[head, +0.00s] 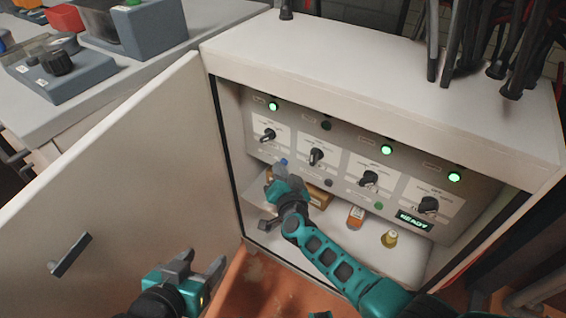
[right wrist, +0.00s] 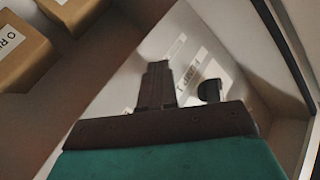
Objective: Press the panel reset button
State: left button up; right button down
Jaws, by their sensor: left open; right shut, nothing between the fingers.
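The control panel (head: 345,140) is set inside an open cabinet. A small blue button (head: 283,162) sits low at its left, below the leftmost knob; I cannot read its label. My right gripper (head: 280,172) is shut and empty, with its tips just below the blue button in the picture; I cannot tell whether they touch it. In the right wrist view the shut fingers (right wrist: 158,85) point at the panel's white label, beside a black knob (right wrist: 210,91). The button cannot be made out there. My left gripper (head: 202,261) is open and empty before the cabinet door.
The open cabinet door (head: 140,170) stands at left. Panel lights are green except a dark one (head: 326,125). A display (head: 414,220) reads READY. Brown boxes (right wrist: 22,50) and small bottles (head: 356,217) stand on the shelf below. A dark button (head: 329,182) and green button (head: 378,206) sit further right.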

jog(key=shift+s+a+p, duration=0.35)
jog(key=shift+s+a, duration=0.05)
jog(key=shift+s, duration=0.25)
